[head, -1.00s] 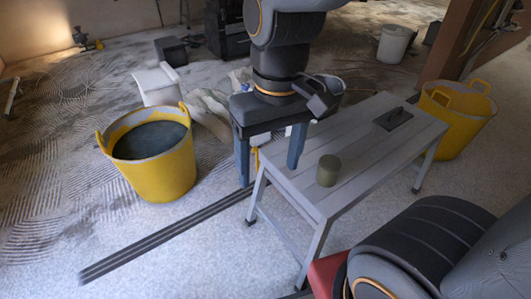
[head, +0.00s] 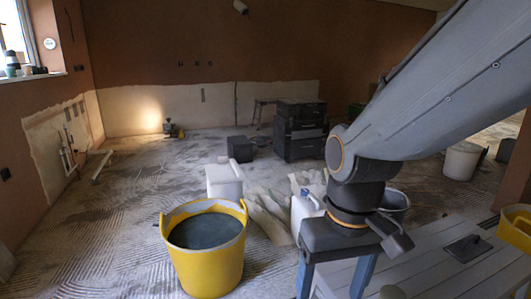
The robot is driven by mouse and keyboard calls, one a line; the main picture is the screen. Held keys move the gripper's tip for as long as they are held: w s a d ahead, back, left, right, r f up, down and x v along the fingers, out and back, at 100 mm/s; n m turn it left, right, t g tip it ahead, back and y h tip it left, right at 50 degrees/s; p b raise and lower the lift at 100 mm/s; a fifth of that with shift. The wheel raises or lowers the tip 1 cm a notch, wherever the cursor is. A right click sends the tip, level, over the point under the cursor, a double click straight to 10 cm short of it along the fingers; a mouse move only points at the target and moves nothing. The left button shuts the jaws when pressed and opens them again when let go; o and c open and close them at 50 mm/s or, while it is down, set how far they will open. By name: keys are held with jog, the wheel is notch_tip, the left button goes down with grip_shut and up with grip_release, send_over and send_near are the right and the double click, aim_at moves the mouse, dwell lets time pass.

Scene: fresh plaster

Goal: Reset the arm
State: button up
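My arm reaches in from the upper right and bends down at the wrist. My gripper (head: 331,288) points down at the near left edge of the grey bench (head: 430,265). Its two blue-grey fingers are wide apart with nothing seen between them, and the tips are near the bottom of the picture. I cannot tell how high the fingertips are above the floor.
A yellow tub (head: 207,275) of dark liquid stands left of the gripper. A white container (head: 224,181) and a white jug (head: 305,212) stand behind. A trowel (head: 467,248) lies on the bench. Another yellow tub (head: 517,228) is at the right. Black boxes (head: 299,130) stand farther back.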

jog(key=d+r+m+p, duration=0.2)
jog(key=d+r+p, duration=0.5)
jog(key=p, duration=0.7)
jog(key=shift+s+d+r+h, duration=0.15)
jog(key=shift+d+r+h, duration=0.2)
jog(key=shift+d, duration=0.2)
jog(key=shift+c, duration=0.3)
